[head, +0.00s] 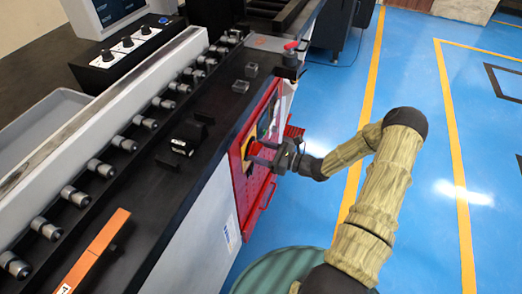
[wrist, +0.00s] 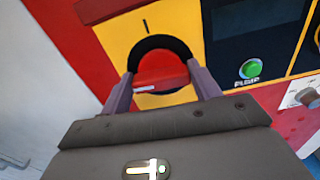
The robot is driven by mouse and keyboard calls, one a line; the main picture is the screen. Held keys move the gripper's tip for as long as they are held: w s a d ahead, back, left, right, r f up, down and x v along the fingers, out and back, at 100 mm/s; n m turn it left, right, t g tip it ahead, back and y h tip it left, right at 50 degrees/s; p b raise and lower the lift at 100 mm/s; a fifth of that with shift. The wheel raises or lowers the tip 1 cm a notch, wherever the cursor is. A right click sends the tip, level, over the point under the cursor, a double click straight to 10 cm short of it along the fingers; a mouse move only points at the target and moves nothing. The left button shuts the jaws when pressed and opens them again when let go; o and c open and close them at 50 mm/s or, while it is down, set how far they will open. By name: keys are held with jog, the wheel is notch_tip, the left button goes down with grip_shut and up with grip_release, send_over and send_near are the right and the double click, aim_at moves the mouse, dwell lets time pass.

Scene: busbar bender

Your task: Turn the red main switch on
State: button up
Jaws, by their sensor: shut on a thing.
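The red main switch (wrist: 162,68) is a round red knob with a bar handle, set in a black ring on a yellow plate (wrist: 118,40). A black line mark stands on the plate above the ring. The handle lies roughly level across the wrist view, with a white mark near its left end. My gripper (wrist: 161,84) is shut on the handle, one finger at each side. In the head view my gripper (head: 262,152) reaches the red panel (head: 242,190) from the right and hides most of the switch.
A green button (wrist: 250,68) and a dark display (wrist: 255,25) sit right of the switch. In the head view, a black bench top with rollers (head: 135,145) lies left of the panel. The blue floor (head: 440,100) at right is clear.

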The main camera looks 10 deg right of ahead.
jog(key=m+p, duration=0.3)
jog(key=shift+w+r, duration=0.1)
jog(key=shift+r, duration=0.1)
jog(key=m+p, duration=0.2)
jog(key=m, duration=0.2)
jog(key=shift+d+f+m+p, duration=0.1)
jog(key=shift+f+m+p, duration=0.05)
jog(key=shift+m+p, duration=0.25)
jog(key=m+p, duration=0.1)
jog(key=m, duration=0.3)
jog(key=shift+w+f+m, duration=0.1)
jog(key=shift+f+m, duration=0.05)
jog(key=shift+m, duration=0.15)
jog(key=m+p, duration=0.1)
jog(key=m, duration=0.3)
jog(key=shift+f+m, duration=0.15)
jog(key=shift+m, duration=0.25)
jog(key=o, duration=1)
jog(key=shift+d, duration=0.1)
jog(key=b+v, duration=0.2)
jog(key=v, duration=1.5)
jog(key=shift+d, duration=0.1)
